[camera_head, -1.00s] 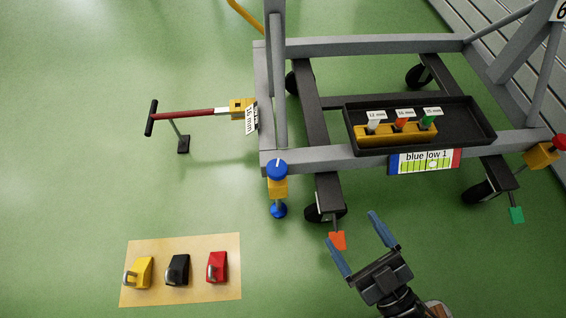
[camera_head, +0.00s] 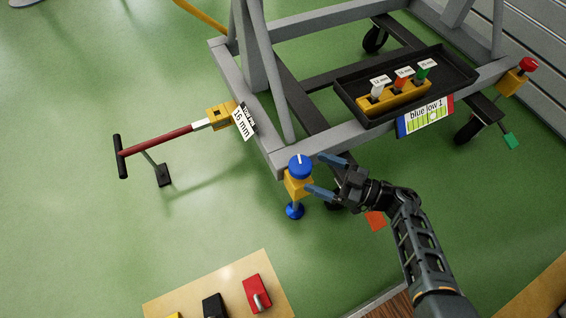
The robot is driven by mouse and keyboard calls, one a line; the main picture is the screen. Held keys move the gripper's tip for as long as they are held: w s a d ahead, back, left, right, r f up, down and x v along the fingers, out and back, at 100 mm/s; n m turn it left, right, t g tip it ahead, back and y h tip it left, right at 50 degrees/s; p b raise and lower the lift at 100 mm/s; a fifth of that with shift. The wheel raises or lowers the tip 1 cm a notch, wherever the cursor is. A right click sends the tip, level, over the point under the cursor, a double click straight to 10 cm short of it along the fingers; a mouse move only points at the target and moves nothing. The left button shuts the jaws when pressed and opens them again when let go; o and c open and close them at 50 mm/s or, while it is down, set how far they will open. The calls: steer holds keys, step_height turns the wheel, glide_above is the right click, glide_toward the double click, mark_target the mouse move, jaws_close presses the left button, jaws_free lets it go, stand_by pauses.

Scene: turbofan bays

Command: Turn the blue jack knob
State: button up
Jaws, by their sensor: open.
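The blue jack knob (camera_head: 300,166) is a round blue cap with a white line on top. It sits on a yellow jack block (camera_head: 298,186) at the near corner of the grey frame, above a blue foot (camera_head: 294,211). My gripper (camera_head: 326,176) is open just right of the knob. Its two blue fingers point left toward the knob, one behind it and one low in front, near the yellow block. I cannot tell whether a finger touches the knob or block.
A label reading "blue low 1" (camera_head: 427,116) hangs below a black tray (camera_head: 345,85). A red-capped jack (camera_head: 527,65) is at the far right corner. A red-handled tow bar (camera_head: 160,139) extends left. Wedges lie on a tan mat (camera_head: 240,272). Green floor is open at left.

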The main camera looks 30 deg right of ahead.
mark_target(294, 162)
steer(key=b+x, duration=0.2)
steer(key=x, duration=0.4)
steer(key=shift+w+a+f, duration=0.1)
steer(key=shift+w, duration=0.15)
steer(key=shift+w+a, duration=0.4)
steer(key=shift+w, duration=0.05)
steer(key=shift+c, duration=0.5)
steer(key=c, duration=0.9)
steer(key=shift+o, duration=0.2)
steer(key=shift+m+t+h, duration=0.3)
steer(key=shift+h, duration=0.1)
